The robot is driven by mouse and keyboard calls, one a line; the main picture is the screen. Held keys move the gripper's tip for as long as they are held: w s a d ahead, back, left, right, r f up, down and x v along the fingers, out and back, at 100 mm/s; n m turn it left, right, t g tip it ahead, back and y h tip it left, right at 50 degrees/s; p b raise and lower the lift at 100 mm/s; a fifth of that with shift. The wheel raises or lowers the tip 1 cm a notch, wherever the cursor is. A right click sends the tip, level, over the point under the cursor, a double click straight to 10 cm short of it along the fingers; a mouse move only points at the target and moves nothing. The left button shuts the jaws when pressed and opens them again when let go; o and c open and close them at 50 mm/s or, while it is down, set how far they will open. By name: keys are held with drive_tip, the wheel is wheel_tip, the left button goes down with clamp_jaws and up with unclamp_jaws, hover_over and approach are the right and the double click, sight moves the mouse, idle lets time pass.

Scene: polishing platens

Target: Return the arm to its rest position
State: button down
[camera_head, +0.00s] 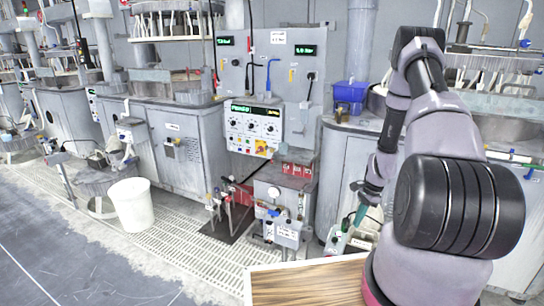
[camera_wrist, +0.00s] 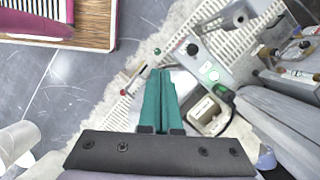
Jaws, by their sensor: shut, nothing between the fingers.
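My gripper (camera_wrist: 161,75) shows in the wrist view as two teal fingers pressed together, shut and empty, pointing down over the floor area. In the head view my gripper (camera_head: 360,213) hangs at the lower right, in front of the grey cabinets, with the arm bent down from its raised elbow. The fingers look small there and are partly beside a small machine on the floor. Nothing is held.
A wooden board (camera_head: 306,284) lies at the bottom of the head view. A control panel (camera_head: 254,125) stands in the middle, with a valve unit (camera_head: 284,205) below it. A white bucket (camera_head: 134,204) stands on the left grating. A blue bin (camera_head: 350,92) sits on the right cabinet. Open floor (camera_head: 70,262) lies lower left.

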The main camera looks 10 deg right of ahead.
drive_tip(key=w+a+r+n+t+h, duration=0.1)
drive_tip(key=a+r+n+t, duration=0.2)
drive_tip(key=r, duration=1.4)
drive_tip(key=w+a+r+n+t, duration=0.1)
drive_tip(key=a+r+n, duration=0.35)
drive_tip(key=r, duration=1.35)
drive_tip(key=s+a+r+n+t, duration=0.2)
drive_tip(key=s+a+r, duration=0.3)
drive_tip(key=s+r, duration=0.4)
drive_tip(key=s+a+r+n+t, duration=0.1)
drive_tip(key=s+a+r+n, duration=0.3)
drive_tip(key=s+r, duration=0.6)
drive_tip(key=s+a, duration=0.1)
drive_tip(key=s, duration=0.2)
drive_tip(key=shift+t, duration=0.4)
